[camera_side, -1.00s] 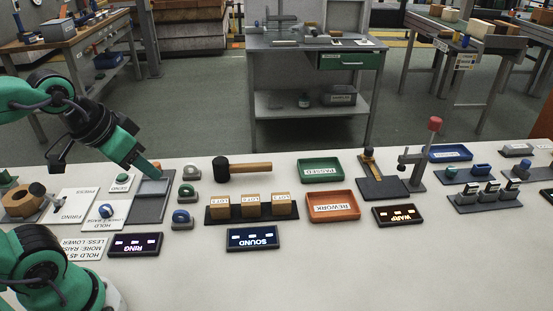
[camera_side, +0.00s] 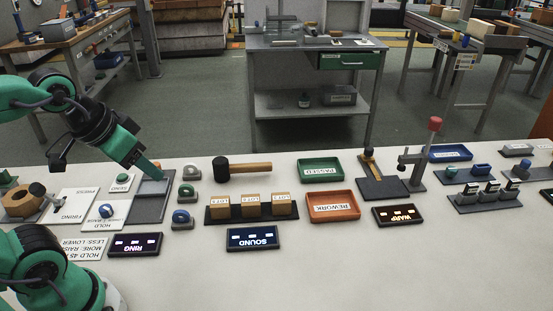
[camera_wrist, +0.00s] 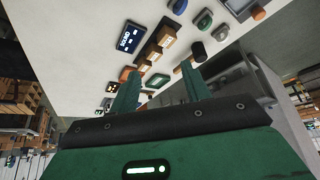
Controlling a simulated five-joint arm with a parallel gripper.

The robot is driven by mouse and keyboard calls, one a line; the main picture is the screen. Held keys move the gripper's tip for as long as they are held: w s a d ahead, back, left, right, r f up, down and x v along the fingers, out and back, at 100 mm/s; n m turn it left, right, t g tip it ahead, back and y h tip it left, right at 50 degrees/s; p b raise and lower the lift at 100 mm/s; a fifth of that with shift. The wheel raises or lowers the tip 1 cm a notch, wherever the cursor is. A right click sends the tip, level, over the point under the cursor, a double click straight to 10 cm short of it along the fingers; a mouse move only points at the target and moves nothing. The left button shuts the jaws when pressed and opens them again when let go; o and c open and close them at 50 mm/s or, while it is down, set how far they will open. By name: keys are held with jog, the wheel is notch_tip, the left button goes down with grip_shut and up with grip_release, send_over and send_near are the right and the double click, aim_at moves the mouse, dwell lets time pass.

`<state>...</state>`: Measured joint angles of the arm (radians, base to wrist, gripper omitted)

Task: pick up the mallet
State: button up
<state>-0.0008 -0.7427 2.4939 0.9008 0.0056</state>
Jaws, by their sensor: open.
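The mallet lies on its side on the white bench, with its black head (camera_side: 221,169) to the left and its wooden handle (camera_side: 252,168) pointing right. In the wrist view its dark head (camera_wrist: 198,51) shows just beyond the right fingertip, and part of the handle is hidden by that finger. My gripper (camera_side: 157,175) is left of the mallet in the side view, over a grey plate (camera_side: 151,208), apart from the mallet. In the wrist view my gripper (camera_wrist: 160,70) has its two green fingers spread with nothing held between them.
Grey, green and blue handled pieces (camera_side: 190,172) stand between my gripper and the mallet. A black rack of wooden blocks (camera_side: 252,206) sits just in front of the mallet. A green tray (camera_side: 321,180) and an orange tray (camera_side: 332,217) lie to its right.

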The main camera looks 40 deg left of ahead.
jog(key=w, duration=0.1)
jog(key=m+g, duration=0.5)
jog(key=m, duration=0.4)
send_over(234, 165)
notch_tip(234, 165, down, 14)
jog(key=shift+s+d+f, duration=0.1)
jog(key=shift+d+f, duration=0.05)
jog(key=shift+f, duration=0.1)
jog(key=shift+w+a+f+g, duration=0.2)
jog(key=shift+f+g, duration=0.1)
jog(key=shift+f, duration=1.4)
